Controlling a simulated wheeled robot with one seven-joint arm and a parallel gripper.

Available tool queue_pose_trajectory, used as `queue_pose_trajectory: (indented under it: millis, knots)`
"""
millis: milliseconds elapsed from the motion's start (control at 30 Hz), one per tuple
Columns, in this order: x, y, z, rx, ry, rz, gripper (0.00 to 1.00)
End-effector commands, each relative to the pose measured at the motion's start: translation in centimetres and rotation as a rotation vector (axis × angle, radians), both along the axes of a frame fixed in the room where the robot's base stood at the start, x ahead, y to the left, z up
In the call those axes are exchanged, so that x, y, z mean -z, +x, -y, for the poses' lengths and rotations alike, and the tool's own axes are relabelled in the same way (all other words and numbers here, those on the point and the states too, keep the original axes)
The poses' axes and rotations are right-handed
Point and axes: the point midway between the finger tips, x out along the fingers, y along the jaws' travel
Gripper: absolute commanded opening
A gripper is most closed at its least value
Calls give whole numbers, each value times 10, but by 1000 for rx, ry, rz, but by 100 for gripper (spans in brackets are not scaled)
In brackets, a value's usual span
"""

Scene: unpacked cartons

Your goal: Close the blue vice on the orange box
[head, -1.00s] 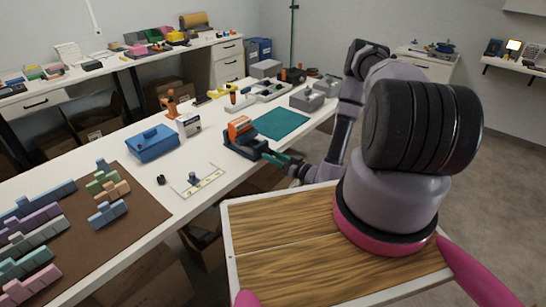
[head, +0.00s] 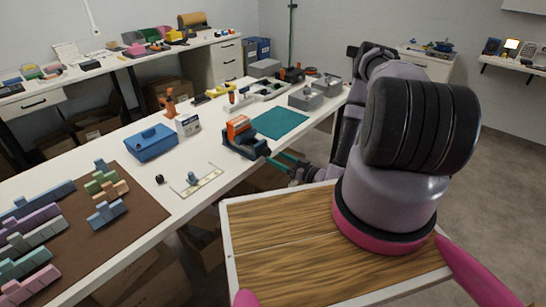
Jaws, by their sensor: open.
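The dark blue vice (head: 243,145) stands near the front edge of the white workbench. The orange box (head: 238,124) sits upright between its jaws at the top. Whether both jaws touch the box is too small to tell. My gripper (head: 276,157), with teal-green fingers, is open at the right end of the vice, by its handle side. I cannot tell whether the fingers touch the handle.
A teal mat (head: 281,122) lies behind the vice. A blue toolbox (head: 152,142) and a small white box (head: 188,124) stand to its left. Grey bins (head: 306,98) are at the back right. A brown mat (head: 130,205) with coloured blocks covers the bench's left.

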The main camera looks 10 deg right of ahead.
Motion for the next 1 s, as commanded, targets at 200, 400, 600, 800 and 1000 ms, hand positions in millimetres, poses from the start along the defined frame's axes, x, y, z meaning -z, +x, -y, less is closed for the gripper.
queue_pose_trajectory:
  millis: [200,400,600,800,1000]
  knots:
    - [1,-37,28,4,1,-3,76]
    - [0,-57,42,2,0,-2,76]
    - [0,-62,45,0,-1,-1,76]
    - [0,-62,45,0,-2,0,76]
    - [-2,-61,44,-18,-113,98,76]
